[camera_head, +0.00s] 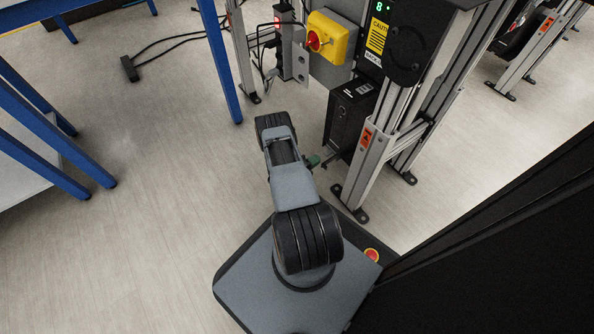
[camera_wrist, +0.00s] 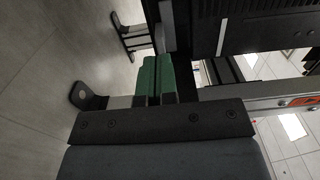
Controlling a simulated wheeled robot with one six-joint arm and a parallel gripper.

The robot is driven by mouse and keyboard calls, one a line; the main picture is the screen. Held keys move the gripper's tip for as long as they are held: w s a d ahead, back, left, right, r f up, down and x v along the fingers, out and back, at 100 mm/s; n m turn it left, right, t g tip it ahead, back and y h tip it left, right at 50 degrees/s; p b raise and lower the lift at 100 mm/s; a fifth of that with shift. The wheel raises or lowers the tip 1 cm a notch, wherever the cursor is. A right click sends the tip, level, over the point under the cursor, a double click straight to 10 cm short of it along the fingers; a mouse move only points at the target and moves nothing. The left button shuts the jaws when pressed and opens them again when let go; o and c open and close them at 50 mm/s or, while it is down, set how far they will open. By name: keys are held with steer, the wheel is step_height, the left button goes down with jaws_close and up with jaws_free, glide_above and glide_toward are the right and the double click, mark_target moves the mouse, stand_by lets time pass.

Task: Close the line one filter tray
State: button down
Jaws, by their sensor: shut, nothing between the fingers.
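A black box-shaped unit (camera_head: 350,112) with a pale label on top is mounted low at the conveyor's legs in the head view. It may be the filter tray's housing; I cannot make out a separate tray or how far it stands out. My gripper (camera_head: 318,161) is low, just in front of this unit's lower left side, partly hidden by my arm. In the wrist view my gripper (camera_wrist: 153,78) shows green fingertips together, with nothing between them. A dark ribbed surface (camera_wrist: 265,25) lies beyond and right of them. I cannot tell whether the fingers touch anything.
A metal conveyor leg (camera_head: 362,165) with an orange label stands right of my gripper. A yellow switch box with a red knob (camera_head: 328,38) sits above. Blue table legs (camera_head: 222,65) stand at left, with a black cable (camera_head: 165,45) on the floor.

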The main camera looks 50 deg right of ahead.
steer(key=p+v, duration=0.2)
steer(key=v, duration=0.9)
steer(key=shift+p, duration=0.35)
steer(key=w+a+r+m+g+y+p, duration=0.15)
steer(key=r+m+p, duration=0.45)
steer(key=r, duration=0.8)
steer(key=w+a+r+m+y+p, duration=0.3)
steer(key=r+m+p, duration=0.25)
steer(key=r, duration=0.85)
steer(key=w+a+r+m+g+y+p, duration=0.1)
steer(key=w+a+r+m+y+p, duration=0.3)
steer(key=r, duration=1)
steer(key=s+a+r+m+t+y+p, duration=0.3)
steer(key=a+r+m+p, duration=0.2)
steer(key=r, duration=0.9)
steer(key=s+a+r+m+t+y+p, duration=0.3)
steer(key=a+r+m+p, duration=0.3)
steer(key=r+p, duration=0.5)
steer(key=s+a+r+m+t+y+p, duration=0.3)
steer(key=s+a+r+m+t+p, duration=0.1)
steer(key=r, duration=1.2)
steer(key=s+a+m+p, duration=0.1)
steer(key=a+m+p, duration=0.1)
steer(key=a+p, duration=0.1)
steer(key=shift+a+r+p, duration=0.2)
steer(key=shift+r+p, duration=0.15)
steer(key=shift+p, duration=0.2)
steer(key=shift+m+t, duration=0.25)
